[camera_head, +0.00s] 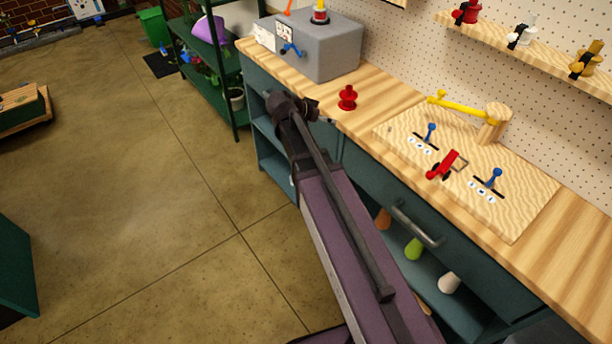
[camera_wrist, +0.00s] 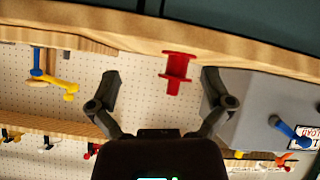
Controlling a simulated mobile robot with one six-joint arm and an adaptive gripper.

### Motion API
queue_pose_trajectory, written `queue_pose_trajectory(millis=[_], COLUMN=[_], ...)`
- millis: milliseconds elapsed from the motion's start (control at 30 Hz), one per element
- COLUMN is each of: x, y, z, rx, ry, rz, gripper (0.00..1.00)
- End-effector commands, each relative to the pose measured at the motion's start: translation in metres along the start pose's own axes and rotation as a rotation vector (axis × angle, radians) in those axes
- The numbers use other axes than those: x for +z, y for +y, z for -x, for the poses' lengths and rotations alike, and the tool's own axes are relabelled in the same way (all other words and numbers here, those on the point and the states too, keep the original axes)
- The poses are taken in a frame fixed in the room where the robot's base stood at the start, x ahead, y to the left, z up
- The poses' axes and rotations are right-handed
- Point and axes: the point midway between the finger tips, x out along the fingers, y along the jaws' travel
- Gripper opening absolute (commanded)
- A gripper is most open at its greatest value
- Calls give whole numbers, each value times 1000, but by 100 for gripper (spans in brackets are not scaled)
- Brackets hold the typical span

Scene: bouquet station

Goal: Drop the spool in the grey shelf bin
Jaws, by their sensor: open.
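A red spool (camera_head: 348,98) stands upright on the wooden bench top near its front edge. In the wrist view the picture is upside down, and the spool (camera_wrist: 176,73) shows between my two fingers but beyond them. My gripper (camera_wrist: 161,82) is open and empty, its dark fingers spread wide. In the head view my gripper (camera_head: 308,108) is at the bench's front edge, left of the spool, partly hidden by my wrist. I cannot clearly make out a grey shelf bin in either view.
A grey box (camera_head: 330,55) with a blue lever stands on the bench behind the spool. A wooden board (camera_head: 510,215) with blue levers and a red clamp lies to the right. Green shelves (camera_head: 212,62) stand at the left.

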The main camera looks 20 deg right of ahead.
Motion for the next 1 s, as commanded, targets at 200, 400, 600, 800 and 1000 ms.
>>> queue_pose_trajectory(millis=[200, 400, 600, 800, 1000], x=[62, 116, 160, 182, 186], y=[33, 56, 76, 85, 87], z=[10, 31, 60, 81, 85], rx=[-85, -250, -469, -631, -675], ry=[-258, -470, -624, -691, -704], rz=[270, 530, 762, 894, 927], gripper=[100, 100, 100, 100, 100])
